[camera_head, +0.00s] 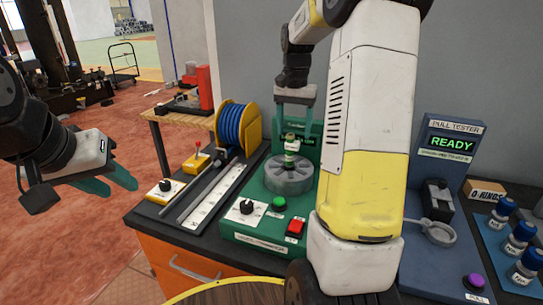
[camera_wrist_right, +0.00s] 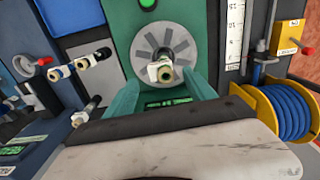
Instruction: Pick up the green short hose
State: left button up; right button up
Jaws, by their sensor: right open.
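A short upright piece (camera_head: 291,147) with pale fittings and a dark green middle stands in the round grey chuck (camera_head: 289,180) of the green machine; I take it for the green short hose. My left gripper (camera_head: 110,183) hangs at the far left, fingers apart and empty.
A blue hose spool (camera_head: 238,127) stands left of the machine, beside a ruler strip (camera_head: 215,195). A pull tester (camera_head: 445,210) reading READY and blue-capped bottles (camera_head: 520,237) stand right. Other fittings (camera_wrist_right: 80,65) show left in the wrist view. My right arm hides part of the bench.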

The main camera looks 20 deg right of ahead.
aim_at(293, 135)
notch_tip(293, 135, down, 5)
jog(key=shift+a+f, duration=0.1)
jog(key=shift+f, duration=0.05)
grip_shut()
dwell(0.4)
